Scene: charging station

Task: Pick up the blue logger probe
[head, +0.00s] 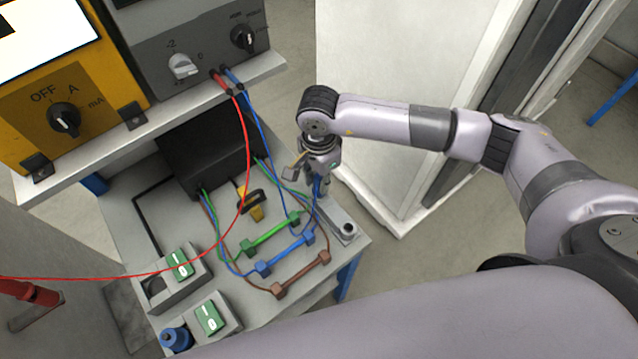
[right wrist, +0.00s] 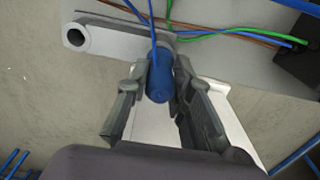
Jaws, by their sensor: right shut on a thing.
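The blue logger probe (right wrist: 159,82) is a blue cylinder with a blue cable at its end. In the right wrist view it sits between the two fingers of my right gripper (right wrist: 160,95), which is shut on it. In the head view my right gripper (head: 320,182) points down over the right end of the lower bench, beside a grey holder (head: 337,218) with a round hole at its near end. The blue probe is mostly hidden by the gripper there. I cannot tell whether it is clear of the holder. My left gripper is not in view.
Green, blue and brown bars (head: 285,250) with cables lie left of my right gripper. A black box (head: 208,150) stands behind them. A red cable (head: 130,277) crosses the bench to a red probe (head: 30,292). A white cabinet (head: 385,70) stands behind my right arm.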

